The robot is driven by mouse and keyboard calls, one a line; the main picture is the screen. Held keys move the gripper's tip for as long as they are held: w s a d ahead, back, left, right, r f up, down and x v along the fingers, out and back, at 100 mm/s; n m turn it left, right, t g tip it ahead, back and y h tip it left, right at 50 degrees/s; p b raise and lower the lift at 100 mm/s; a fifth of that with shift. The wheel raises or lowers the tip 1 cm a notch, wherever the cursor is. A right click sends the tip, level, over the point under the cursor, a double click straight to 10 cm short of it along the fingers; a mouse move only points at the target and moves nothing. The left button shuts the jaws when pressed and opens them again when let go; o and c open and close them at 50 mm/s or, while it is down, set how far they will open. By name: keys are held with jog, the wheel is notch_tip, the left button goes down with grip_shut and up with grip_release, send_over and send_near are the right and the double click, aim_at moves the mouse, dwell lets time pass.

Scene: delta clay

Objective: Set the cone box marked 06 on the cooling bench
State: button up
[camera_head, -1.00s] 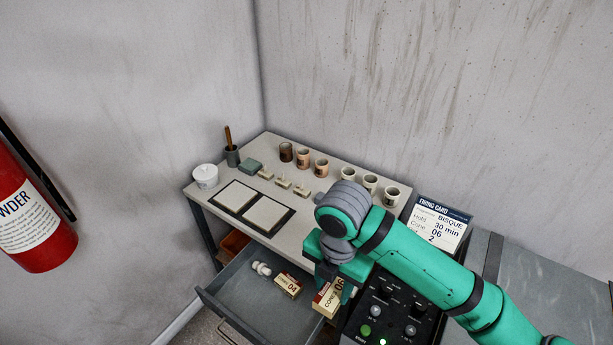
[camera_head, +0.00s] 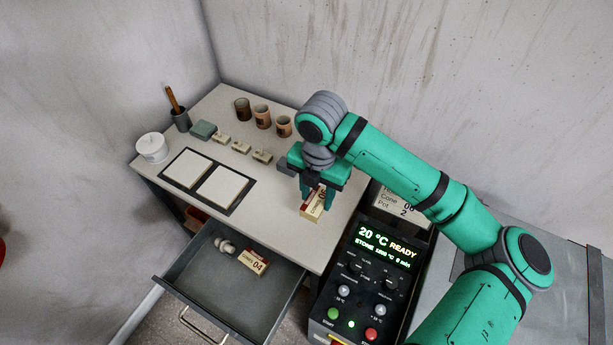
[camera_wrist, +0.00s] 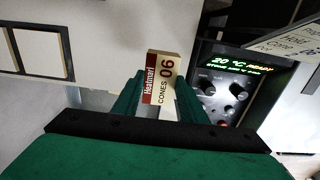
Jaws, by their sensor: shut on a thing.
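The cone box marked 06 (camera_head: 312,205) is cream and dark red, held in my gripper (camera_head: 318,188) over the front right part of the bench. The light-topped bench (camera_head: 280,230) lies below. I cannot tell whether the box touches the top or hangs just above it.
The drawer (camera_head: 215,290) is open with a box marked 04 (camera_head: 253,262) inside. Tiles (camera_head: 222,187), small blocks (camera_head: 262,156) and cups (camera_head: 262,116) stand on the bench. A control panel (camera_head: 372,270) adjoins its right side. Bare top lies left of the gripper.

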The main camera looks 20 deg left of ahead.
jog(key=w+f, duration=0.2)
jog(key=w, duration=0.1)
jog(key=w+a+f, duration=0.1)
jog(key=w+f, duration=0.2)
jog(key=w+a+f, duration=0.1)
jog(key=w+f, duration=0.1)
jog(key=w, duration=0.1)
jog(key=shift+a+f, duration=0.2)
jog(key=shift+f, duration=0.2)
jog(key=shift+w+f, duration=0.1)
jog(key=shift+f, duration=1.5)
jog(key=shift+f, duration=0.2)
jog(key=o, duration=1.1)
jog(key=shift+r, duration=0.15)
notch_tip(320, 180, up, 12)
